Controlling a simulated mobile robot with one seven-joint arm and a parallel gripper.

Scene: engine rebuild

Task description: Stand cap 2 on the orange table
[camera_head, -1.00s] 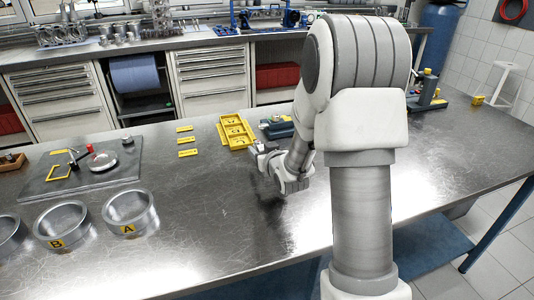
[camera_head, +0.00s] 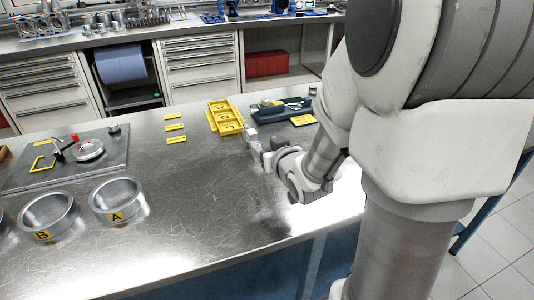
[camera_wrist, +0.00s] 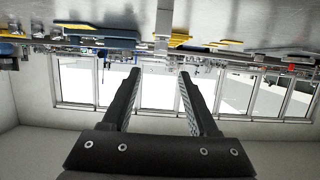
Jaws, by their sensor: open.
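I cannot make out cap 2, and no orange table shows in either view. A yellow tray (camera_head: 211,121) with several compartments lies on the steel bench (camera_head: 190,215) in the head view. What lies in it is too small to tell. My gripper (camera_head: 251,138) is just right of the tray's near end, low over the bench. In the wrist view my gripper (camera_wrist: 160,75) has its two dark fingers apart, with nothing held between them. A pale upright bar (camera_wrist: 163,22) shows beyond the fingertips, beside a yellow piece (camera_wrist: 180,41).
Metal rings marked A (camera_head: 118,200) and B (camera_head: 47,216) stand at the left front. A grey plate (camera_head: 110,165) with tools lies behind them. Small yellow plates (camera_head: 175,127) lie left of the tray. A dark green fixture (camera_head: 275,112) stands behind my gripper. The bench front middle is clear.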

